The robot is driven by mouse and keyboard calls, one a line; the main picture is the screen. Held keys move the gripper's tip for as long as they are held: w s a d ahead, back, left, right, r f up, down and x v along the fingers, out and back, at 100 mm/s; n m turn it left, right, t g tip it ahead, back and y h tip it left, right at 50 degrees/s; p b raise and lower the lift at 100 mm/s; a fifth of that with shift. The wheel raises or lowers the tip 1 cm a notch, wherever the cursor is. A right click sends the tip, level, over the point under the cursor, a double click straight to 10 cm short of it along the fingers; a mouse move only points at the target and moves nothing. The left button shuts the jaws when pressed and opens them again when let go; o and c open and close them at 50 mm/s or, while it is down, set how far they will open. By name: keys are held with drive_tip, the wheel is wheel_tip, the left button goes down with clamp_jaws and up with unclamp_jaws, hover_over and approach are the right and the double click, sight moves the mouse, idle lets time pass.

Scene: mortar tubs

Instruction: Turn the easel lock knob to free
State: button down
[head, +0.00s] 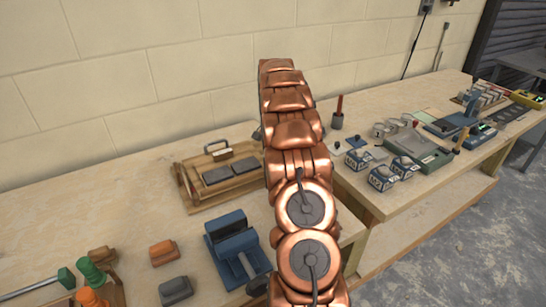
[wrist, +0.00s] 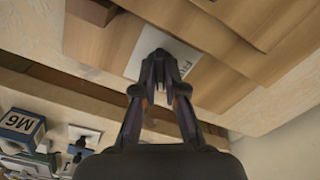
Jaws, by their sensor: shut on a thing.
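My gripper (wrist: 161,72) shows in the wrist view with its two dark fingers brought together at the tips. The tips are at a white label (wrist: 148,47) on a wooden face (wrist: 225,60). Part of a printed word, seemingly starting "FR", shows just right of the tips. The gripper is shut on the easel lock knob, which the fingertips hide, so I cannot read its turn. In the head view a wooden easel-like stand (head: 216,204) with dark slabs is partly behind my copper arm. My gripper is hidden there.
In the head view a blue tool (head: 238,250) and a dark block (head: 175,290) lie near the front. Cubes marked with letters (head: 382,177) stand on the right bench.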

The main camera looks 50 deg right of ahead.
drive_tip(key=n+b, duration=0.2)
drive_tip(key=n, duration=0.3)
drive_tip(key=shift+n+b, duration=0.3)
drive_tip(key=n+b, duration=0.1)
drive_tip(key=n, duration=0.5)
idle(0.4)
drive_tip(key=c, duration=1.2)
unclamp_jaws()
drive_tip(key=shift+c, duration=0.2)
drive_tip(key=shift+r, duration=3.75)
